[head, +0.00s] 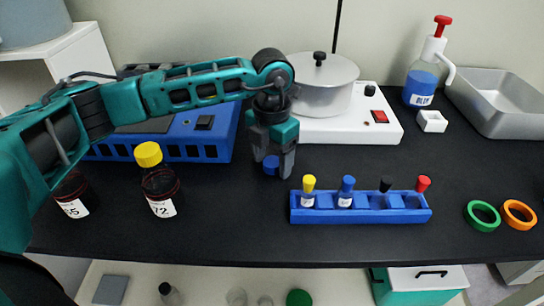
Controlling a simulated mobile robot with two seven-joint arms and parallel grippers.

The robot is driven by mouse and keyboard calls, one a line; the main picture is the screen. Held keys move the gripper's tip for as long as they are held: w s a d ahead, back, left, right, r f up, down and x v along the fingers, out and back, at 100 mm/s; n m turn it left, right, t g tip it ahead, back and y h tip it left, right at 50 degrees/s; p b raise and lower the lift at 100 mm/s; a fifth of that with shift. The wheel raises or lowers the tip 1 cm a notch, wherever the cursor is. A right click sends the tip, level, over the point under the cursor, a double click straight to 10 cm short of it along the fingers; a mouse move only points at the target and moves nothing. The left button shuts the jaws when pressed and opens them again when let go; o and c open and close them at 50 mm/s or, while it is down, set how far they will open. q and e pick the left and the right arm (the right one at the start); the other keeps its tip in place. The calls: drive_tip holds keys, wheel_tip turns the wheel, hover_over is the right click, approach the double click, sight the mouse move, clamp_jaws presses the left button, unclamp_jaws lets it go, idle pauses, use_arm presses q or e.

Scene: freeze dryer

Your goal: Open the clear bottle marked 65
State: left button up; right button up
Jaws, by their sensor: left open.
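A bottle with dark contents (72,190) stands at the left of the black table. My left gripper (272,168) points down at the middle of the table, well right of this bottle, and is open. A small blue cap-like piece (270,165) shows between its fingers, low at the table; I cannot tell if they touch. My right gripper is not in view.
A bottle marked 72 (160,190) with a yellow cap stands beside it. A blue rack (362,216) holds several vials. Green (482,216) and orange (519,214) rings lie at right. A pot (325,95) on a white base, a blue-liquid bottle (424,82) and a metal tray (497,120) stand behind.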

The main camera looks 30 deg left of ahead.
sight(272, 162)
use_arm(q)
drive_tip(key=shift+r, duration=0.45)
wheel_tip(272, 162, up, 12)
drive_tip(key=p, duration=0.1)
drive_tip(key=shift+f+p, duration=0.25)
drive_tip(key=shift+p, duration=0.15)
